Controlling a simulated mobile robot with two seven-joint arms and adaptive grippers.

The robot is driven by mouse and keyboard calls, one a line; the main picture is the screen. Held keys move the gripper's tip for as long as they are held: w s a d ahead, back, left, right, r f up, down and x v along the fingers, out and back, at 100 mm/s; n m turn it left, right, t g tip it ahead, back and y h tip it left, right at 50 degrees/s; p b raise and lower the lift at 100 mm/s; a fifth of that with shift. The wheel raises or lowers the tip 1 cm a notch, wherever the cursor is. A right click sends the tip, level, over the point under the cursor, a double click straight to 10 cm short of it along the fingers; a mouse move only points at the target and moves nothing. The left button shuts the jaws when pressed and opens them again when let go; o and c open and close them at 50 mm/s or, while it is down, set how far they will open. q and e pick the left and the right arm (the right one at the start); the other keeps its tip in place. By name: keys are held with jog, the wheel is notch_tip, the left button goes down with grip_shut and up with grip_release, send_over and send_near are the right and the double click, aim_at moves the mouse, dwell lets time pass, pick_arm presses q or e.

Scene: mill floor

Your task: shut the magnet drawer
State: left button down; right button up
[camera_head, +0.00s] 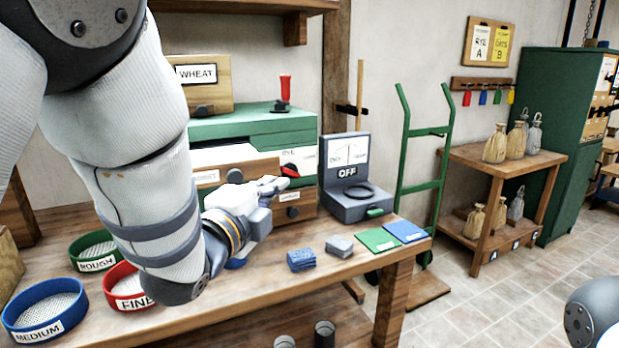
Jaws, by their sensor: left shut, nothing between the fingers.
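The green mill machine (225,128) stands on the workbench against the wall. Its magnet drawer (207,176) has a wooden front with a white label and a dark knob. The front stands out from the green body, and a pale surface shows behind its top edge, so the drawer looks pulled out; how far is hard to tell. My left gripper (277,186) is shut and empty, in front of the machine near the right end of the drawer front. I cannot tell if it touches. My left arm covers the drawer's left part. My right gripper is out of view.
A lower drawer (293,196) sits below, partly behind my gripper. Rough (92,263), fine (130,303) and medium (45,329) sieves lie left.

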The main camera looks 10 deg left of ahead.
aim_at(244, 148)
pick_arm(q)
jog(key=shift+w+a+b, duration=0.1)
jog(key=shift+w+a, duration=0.2)
jog(key=shift+w, duration=0.6)
jog(key=shift+w+a+b, duration=0.1)
jog(key=shift+w+a, duration=0.25)
jog(key=shift+w, duration=0.5)
jog(key=shift+w+a+b, duration=0.1)
jog(key=shift+w+a, duration=0.2)
jog(key=shift+w, duration=0.6)
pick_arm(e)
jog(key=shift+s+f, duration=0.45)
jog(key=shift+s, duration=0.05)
